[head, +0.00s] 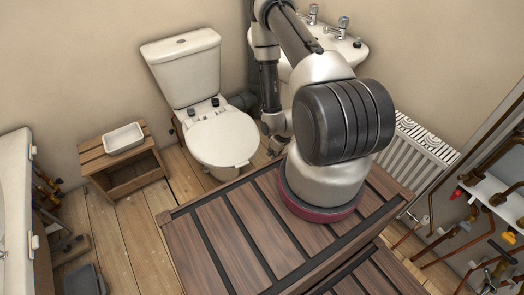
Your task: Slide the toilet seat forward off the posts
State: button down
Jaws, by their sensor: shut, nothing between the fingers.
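The white toilet seat (222,138) lies flat over the toilet bowl, and its lid looks closed. Two small dark posts (215,102) stand at its back edge, in front of the cistern. The seat's back edge is close to the posts; I cannot tell whether it is still around them. My gripper (268,130) is low, just right of the seat, shut and empty. It looks apart from the seat, but the small view leaves contact unclear. My arm hides part of the area right of the toilet.
The white cistern (185,68) stands against the wall behind the seat. A wooden stool (115,165) with a white tray (123,138) stands to the left. A basin (345,52) and radiator (420,145) are at the right. Open floor (180,178) lies left of the bowl.

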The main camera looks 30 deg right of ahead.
jog(key=w+a+f, duration=0.2)
jog(key=w+f, duration=0.5)
jog(key=f, duration=0.2)
jog(key=shift+a+f+n, duration=0.15)
jog(key=shift+a+n, duration=0.1)
jog(key=shift+n, duration=0.05)
jog(key=shift+w+a, duration=0.2)
jog(key=shift+w, duration=0.3)
jog(key=shift+w+a, duration=0.15)
jog(key=shift+w, duration=0.3)
jog(key=shift+s, duration=0.1)
